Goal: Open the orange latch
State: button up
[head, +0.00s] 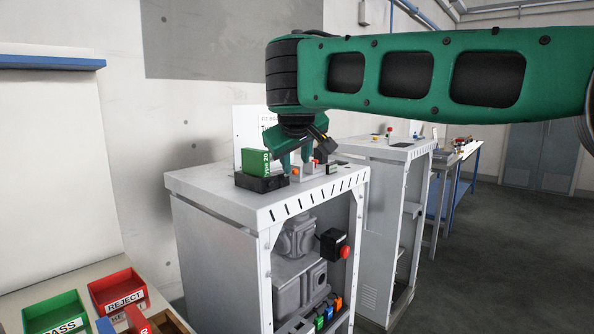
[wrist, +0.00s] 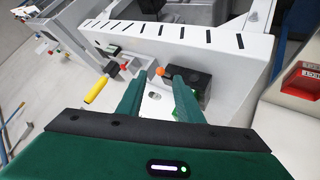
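The orange latch shows as a small orange knob (head: 295,171) on a low fixture on the cabinet top; it also shows in the wrist view (wrist: 160,71). My gripper (head: 296,161) points down over the cabinet top, close to the knob. In the wrist view my gripper (wrist: 154,80) has its two green fingers apart, with nothing visible held between them. The knob appears between and slightly beyond the fingertips, nearer the right finger. I cannot tell whether a finger touches it. The latch's body is hard to make out.
A green block (head: 256,162) stands on a black base (head: 262,182) beside my gripper. A yellow handle (wrist: 97,90) and a red knob (wrist: 126,67) lie left of the fingers in the wrist view. A second cabinet (head: 385,150) stands behind. Red (head: 118,291) and green bins are at lower left.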

jog(key=v, duration=0.6)
